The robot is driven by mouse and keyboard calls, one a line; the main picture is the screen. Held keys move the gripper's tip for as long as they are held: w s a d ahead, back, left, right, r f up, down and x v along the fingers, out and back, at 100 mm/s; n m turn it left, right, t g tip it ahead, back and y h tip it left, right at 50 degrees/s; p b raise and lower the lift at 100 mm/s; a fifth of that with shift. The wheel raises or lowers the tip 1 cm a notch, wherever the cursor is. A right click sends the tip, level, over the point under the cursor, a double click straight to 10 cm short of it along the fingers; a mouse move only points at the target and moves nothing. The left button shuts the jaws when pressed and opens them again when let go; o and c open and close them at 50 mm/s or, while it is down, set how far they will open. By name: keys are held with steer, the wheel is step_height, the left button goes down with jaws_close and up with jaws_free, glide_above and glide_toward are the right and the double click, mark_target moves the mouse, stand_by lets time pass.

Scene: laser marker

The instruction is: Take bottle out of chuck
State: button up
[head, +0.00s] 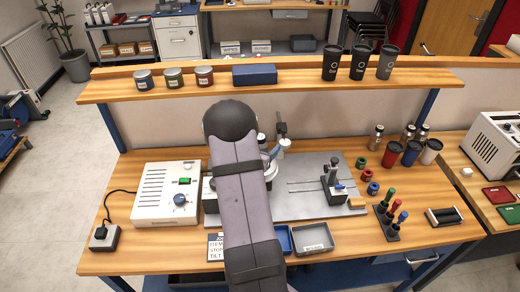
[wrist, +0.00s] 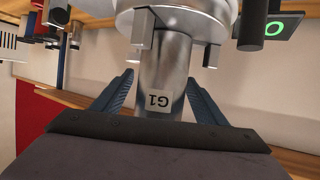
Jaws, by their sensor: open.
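In the wrist view a steel bottle (wrist: 176,62) with a "G1" label sits with one end at the metal chuck (wrist: 185,12). The label reads upside down in this view. My gripper (wrist: 160,80) is open, with one blue finger on each side of the bottle. A gap shows between each finger and the bottle, so it is around the bottle without visible grip. In the head view my arm covers the bottle and most of the marking station; only part of the chuck's metalwork (head: 272,145) shows beside the arm.
A grey plate (head: 310,205) with a small fixture (head: 335,185) lies right of my arm. A white control box (head: 165,195) stands at left. Grey tray (head: 313,239) and blue tray (head: 284,238) lie in front. Cups and flasks (head: 376,138) stand at right; a shelf (head: 300,78) runs behind.

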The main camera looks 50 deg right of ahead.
steer(key=shift+w+d+f, duration=0.1)
steer(key=shift+d, duration=0.15)
steer(key=c, duration=1.2)
step_height(320, 180, up, 10)
steer(key=b, duration=0.2)
